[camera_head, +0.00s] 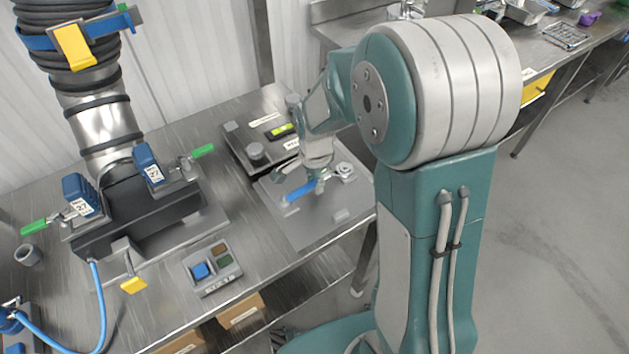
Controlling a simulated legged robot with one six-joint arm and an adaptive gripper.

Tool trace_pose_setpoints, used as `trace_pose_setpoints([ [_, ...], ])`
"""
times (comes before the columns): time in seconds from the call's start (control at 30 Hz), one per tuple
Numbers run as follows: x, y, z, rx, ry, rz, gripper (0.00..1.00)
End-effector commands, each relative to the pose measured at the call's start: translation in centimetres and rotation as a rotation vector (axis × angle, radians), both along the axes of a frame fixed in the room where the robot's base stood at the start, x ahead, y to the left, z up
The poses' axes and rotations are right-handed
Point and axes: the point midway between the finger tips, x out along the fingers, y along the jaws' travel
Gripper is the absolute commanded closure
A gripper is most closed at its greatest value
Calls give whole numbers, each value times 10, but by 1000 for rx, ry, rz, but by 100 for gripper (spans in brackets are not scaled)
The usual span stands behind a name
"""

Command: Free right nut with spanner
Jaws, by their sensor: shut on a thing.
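My gripper (318,184) is at the end of the teal arm, low over the grey plate on the right of the bench. It is shut on a tool with a blue handle (299,192), which looks like the spanner. The handle sticks out to the left of the jaws. The tool's far end is hidden or too small to tell. On the left machine, a right-hand clamp with a green handle (203,151) stands beside a blue labelled block (149,163). A left green handle (34,227) mirrors it. I cannot make out a nut clearly.
The grey plate (335,233) carries a round metal part (345,171) right of my gripper. A dark box with a display (281,130) stands behind. A button panel (212,270) is at the bench front. A ribbed duct (108,134) rises from the left machine.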

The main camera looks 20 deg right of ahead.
Motion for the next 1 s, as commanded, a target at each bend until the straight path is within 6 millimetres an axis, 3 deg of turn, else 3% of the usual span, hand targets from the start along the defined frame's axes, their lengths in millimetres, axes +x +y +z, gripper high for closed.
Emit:
trace_pose_setpoints([
  [1.0, -16, -9, 1, 0, -1, 194, 100],
])
